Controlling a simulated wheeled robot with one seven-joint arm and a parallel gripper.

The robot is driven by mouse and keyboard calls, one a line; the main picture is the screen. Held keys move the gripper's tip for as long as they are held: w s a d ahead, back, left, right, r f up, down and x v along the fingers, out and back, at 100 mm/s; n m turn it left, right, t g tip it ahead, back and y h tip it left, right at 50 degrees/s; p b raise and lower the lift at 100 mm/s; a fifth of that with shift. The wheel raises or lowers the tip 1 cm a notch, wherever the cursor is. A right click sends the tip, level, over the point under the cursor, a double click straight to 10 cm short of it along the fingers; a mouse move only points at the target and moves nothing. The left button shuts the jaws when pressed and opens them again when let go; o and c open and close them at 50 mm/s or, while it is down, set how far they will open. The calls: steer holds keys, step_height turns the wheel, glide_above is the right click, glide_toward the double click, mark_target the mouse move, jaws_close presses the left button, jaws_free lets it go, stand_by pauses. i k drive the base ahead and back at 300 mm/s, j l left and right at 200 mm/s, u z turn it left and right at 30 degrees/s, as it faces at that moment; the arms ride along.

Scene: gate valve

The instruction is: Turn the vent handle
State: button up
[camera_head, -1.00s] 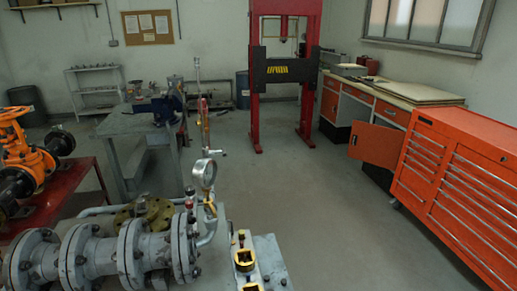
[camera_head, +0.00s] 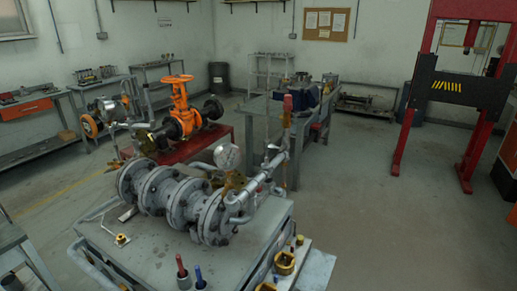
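A grey flanged pipe assembly (camera_head: 180,197) lies on a grey metal cart (camera_head: 155,262) in the head view. A round pressure gauge (camera_head: 227,156) stands on its far side. Small brass-coloured fittings (camera_head: 233,182) sit near the gauge. I cannot tell which of these parts is the vent handle. An orange gate valve (camera_head: 180,105) with a handwheel stands behind on a red stand (camera_head: 185,145). My gripper is not in view.
Red and blue-handled tools (camera_head: 182,272) and yellow sockets (camera_head: 285,262) are at the cart's front. A grey workbench (camera_head: 265,107) stands behind. A red press frame (camera_head: 471,165) is at right. Open floor (camera_head: 380,220) lies right of the cart.

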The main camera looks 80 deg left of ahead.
mark_target(281, 150)
steer(key=i+j+u, duration=0.2)
steer(key=u, duration=0.25)
steer(key=i+j+u, duration=0.1)
steer(key=i+u, duration=0.45)
steer(key=u, duration=0.3)
steer(key=i+u, duration=0.4)
steer(key=i+l+u, duration=0.15)
steer(key=u, duration=0.3)
steer(key=i+l+u, duration=0.2)
steer(key=u, duration=0.2)
steer(key=i+u, duration=0.15)
steer(key=u, duration=0.3)
steer(key=i+u, duration=0.1)
steer(key=u, duration=0.35)
steer(key=i+l+u, duration=0.15)
steer(key=u, duration=0.3)
steer(key=i+l+u, duration=0.1)
steer(key=u, duration=0.35)
steer(key=l+u, duration=0.25)
steer(key=u, duration=0.2)
steer(key=i+l+u, duration=0.1)
steer(key=u, duration=0.2)
steer(key=i+l+u, duration=0.15)
steer(key=u, duration=0.15)
